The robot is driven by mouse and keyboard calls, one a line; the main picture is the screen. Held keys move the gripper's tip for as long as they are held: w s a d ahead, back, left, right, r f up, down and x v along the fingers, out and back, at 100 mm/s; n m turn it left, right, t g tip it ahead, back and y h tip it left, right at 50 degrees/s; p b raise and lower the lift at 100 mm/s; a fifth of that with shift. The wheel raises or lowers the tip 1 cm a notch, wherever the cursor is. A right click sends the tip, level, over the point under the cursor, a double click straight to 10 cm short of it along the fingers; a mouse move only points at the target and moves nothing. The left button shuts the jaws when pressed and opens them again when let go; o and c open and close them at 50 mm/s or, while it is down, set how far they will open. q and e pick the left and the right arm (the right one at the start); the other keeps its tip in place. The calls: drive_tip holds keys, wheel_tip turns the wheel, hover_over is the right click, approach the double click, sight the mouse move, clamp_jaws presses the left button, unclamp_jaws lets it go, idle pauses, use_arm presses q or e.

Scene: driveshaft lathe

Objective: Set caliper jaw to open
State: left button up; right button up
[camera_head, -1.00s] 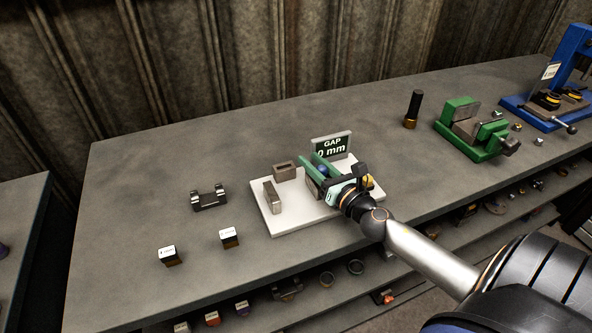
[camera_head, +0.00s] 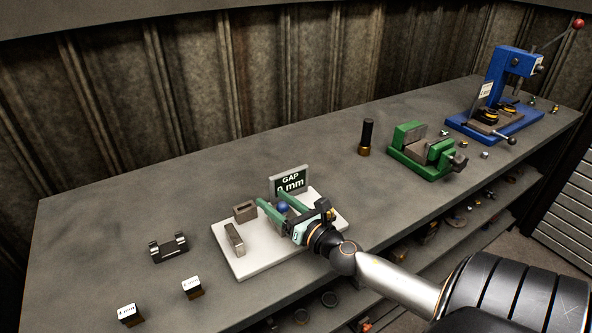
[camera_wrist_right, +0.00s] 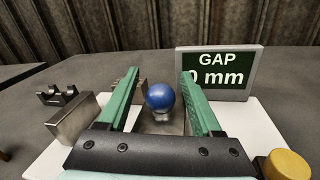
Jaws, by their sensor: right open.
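The caliper gauge has a white base plate (camera_head: 245,268) on the bench, with grey metal jaw blocks (camera_head: 235,239) on it. Its sign (camera_head: 289,182) reads "GAP 0 mm"; the sign also shows in the right wrist view (camera_wrist_right: 219,72). A blue ball knob (camera_wrist_right: 160,97) stands on a grey metal piece. My right gripper (camera_head: 273,199) is low over the plate, its green fingers open. In the right wrist view the fingers (camera_wrist_right: 159,74) lie on either side of the knob, with visible gaps. My left gripper is not in view.
A grey cradle (camera_head: 169,248) and labelled blocks, one marked "1 mm" (camera_head: 129,315), lie left of the plate. A dark cylinder (camera_head: 366,137), a green vise (camera_head: 424,152) and a blue press (camera_head: 511,75) stand to the right. The bench's back left is clear.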

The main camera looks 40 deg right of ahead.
drive_tip(key=s+b, duration=0.1)
drive_tip(key=s, duration=0.4)
drive_tip(key=s+b, duration=0.1)
drive_tip(key=s, duration=0.4)
drive_tip(key=shift+s+a+f+b, duration=0.15)
drive_tip(key=shift+a+b, duration=0.05)
drive_tip(key=shift+b, duration=0.2)
drive_tip(key=shift+s, duration=0.55)
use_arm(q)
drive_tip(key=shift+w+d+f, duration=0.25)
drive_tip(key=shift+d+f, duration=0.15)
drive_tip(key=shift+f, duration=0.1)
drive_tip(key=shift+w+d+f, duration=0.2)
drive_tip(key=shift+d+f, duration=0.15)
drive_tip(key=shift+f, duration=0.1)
use_arm(e)
drive_tip(key=shift+s, duration=0.1)
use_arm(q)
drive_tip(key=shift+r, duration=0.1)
use_arm(e)
drive_tip(key=shift+a, duration=0.15)
